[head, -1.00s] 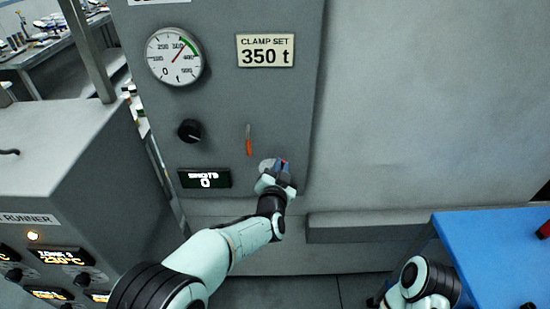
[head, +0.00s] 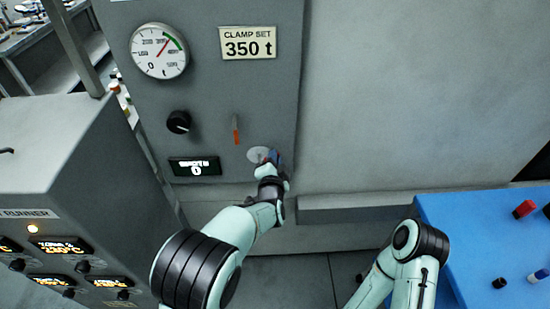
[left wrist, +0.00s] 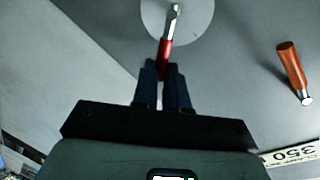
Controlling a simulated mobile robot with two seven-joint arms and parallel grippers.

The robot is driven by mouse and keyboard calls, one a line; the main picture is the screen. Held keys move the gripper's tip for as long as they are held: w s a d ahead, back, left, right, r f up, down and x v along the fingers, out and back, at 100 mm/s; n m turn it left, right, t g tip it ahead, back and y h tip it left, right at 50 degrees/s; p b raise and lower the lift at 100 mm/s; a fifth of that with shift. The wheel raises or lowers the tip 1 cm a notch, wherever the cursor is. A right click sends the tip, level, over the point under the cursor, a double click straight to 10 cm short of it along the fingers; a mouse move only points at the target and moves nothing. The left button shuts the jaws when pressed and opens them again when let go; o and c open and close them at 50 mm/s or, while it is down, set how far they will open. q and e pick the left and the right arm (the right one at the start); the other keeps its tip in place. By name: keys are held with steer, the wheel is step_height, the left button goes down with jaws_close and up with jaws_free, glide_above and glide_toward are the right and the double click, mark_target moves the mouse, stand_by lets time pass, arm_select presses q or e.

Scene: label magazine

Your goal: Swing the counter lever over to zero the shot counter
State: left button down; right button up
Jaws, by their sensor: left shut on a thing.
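The lever (left wrist: 168,42) has a red grip and a metal shank, and it sits on a round pale disc (left wrist: 195,20) on the grey machine panel. In the head view the disc (head: 257,154) shows beside my left gripper (head: 274,160), which mostly hides the lever. In the left wrist view the fingers of my left gripper (left wrist: 164,78) are shut on the end of the red grip. The shot counter display (head: 195,167), left of the disc, reads 0. My right gripper is out of view; only part of my right arm shows at lower right.
An orange-handled lever (head: 236,131) is close above the disc; it also shows in the left wrist view (left wrist: 292,68). A black knob (head: 178,122), a dial gauge (head: 159,51) and a "CLAMP SET 350 t" plate (head: 248,43) are on the panel. A blue table (head: 470,225) stands at right.

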arm_select(q)
steer(key=c, duration=1.1)
jaws_free()
steer(key=shift+c, duration=0.2)
steer(key=shift+s, duration=0.15)
